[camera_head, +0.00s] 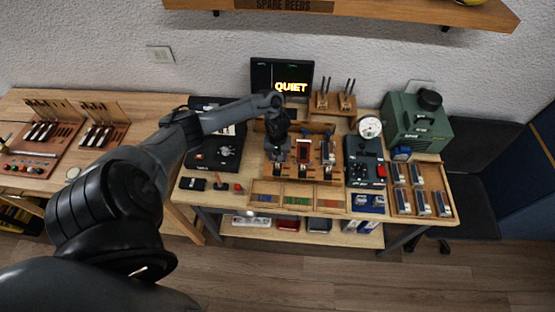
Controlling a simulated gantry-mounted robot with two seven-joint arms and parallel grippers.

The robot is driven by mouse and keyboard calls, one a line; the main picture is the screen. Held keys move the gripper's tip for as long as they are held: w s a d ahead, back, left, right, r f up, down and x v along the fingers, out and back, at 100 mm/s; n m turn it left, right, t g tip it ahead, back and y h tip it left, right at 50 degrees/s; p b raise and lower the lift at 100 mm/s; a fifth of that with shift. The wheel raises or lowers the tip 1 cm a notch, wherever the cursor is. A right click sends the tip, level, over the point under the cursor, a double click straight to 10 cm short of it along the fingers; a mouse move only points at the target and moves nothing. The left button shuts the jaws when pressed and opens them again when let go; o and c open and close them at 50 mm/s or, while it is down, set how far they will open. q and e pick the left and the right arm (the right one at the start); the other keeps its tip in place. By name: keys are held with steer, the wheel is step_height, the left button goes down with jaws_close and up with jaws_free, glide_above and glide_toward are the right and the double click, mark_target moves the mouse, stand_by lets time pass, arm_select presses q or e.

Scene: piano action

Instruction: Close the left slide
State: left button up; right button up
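A wooden fixture (313,178) stands in the middle of the bench. It holds dark upright pieces in a row, including a middle one (303,152) with a red and white face and a right one (327,153). My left arm reaches in from the left. My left gripper (278,146) points down over the left end of the fixture and covers most of what stands there. Its fingertips are too small and dark to tell open from shut. I cannot make out the left slide or whether the gripper touches it. My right gripper is not in view.
A black device (214,153) stands left of the fixture, and a dark box with a red button (365,162) stands right. A screen (281,78) reading "QUIET" is behind. A partitioned tray (297,200) lies in front. A green machine (417,128) is at the back right.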

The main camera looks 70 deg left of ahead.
mark_target(277, 163)
arm_select(q)
step_height(277, 163, up, 6)
steer(key=p, duration=0.1)
steer(key=shift+s, duration=0.15)
stand_by(0.5)
